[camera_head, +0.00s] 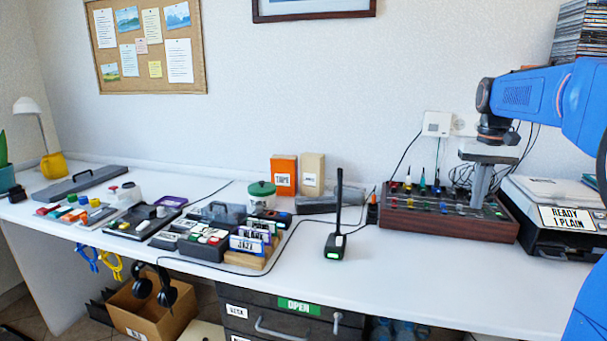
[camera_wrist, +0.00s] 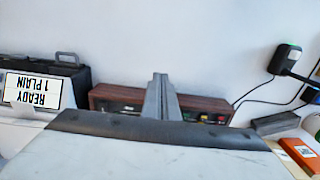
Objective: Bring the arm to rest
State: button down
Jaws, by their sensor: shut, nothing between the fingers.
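My blue arm enters the head view from the right. My gripper (camera_head: 478,196) points down at its end, with grey fingers shut and nothing between them. In the head view the fingertips are over the wooden-sided mixer (camera_head: 442,222) with coloured knobs; I cannot tell whether they touch it. In the wrist view the closed fingers (camera_wrist: 159,82) stand in front of the mixer (camera_wrist: 212,108), whose middle is hidden behind them.
Right of the mixer is a black device signed "READY 1 PLAIN" (camera_head: 567,219). A stack of disc cases (camera_head: 580,38) rises at the back right. A black upright antenna device (camera_head: 336,235) stands left of the mixer. White desk (camera_head: 385,285) is clear in front.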

jog(key=s+a+f+n+t, duration=0.1)
jog(key=s+a+f, duration=0.1)
jog(key=s+a, duration=0.45)
jog(key=s+a+f+n+t, duration=0.15)
jog(key=s+a, duration=0.25)
jog(key=s, duration=0.5)
jog(key=s+a+f+t, duration=0.1)
jog(key=s+a+f, duration=0.1)
jog(key=s+f, duration=0.4)
jog(key=s+a+f+t, duration=0.1)
jog(key=s+a+f, duration=0.2)
jog(key=s+f, duration=0.4)
jog(key=shift+s+a+n, duration=0.15)
jog(key=shift+s+n, duration=0.2)
jog(key=shift+s, duration=0.65)
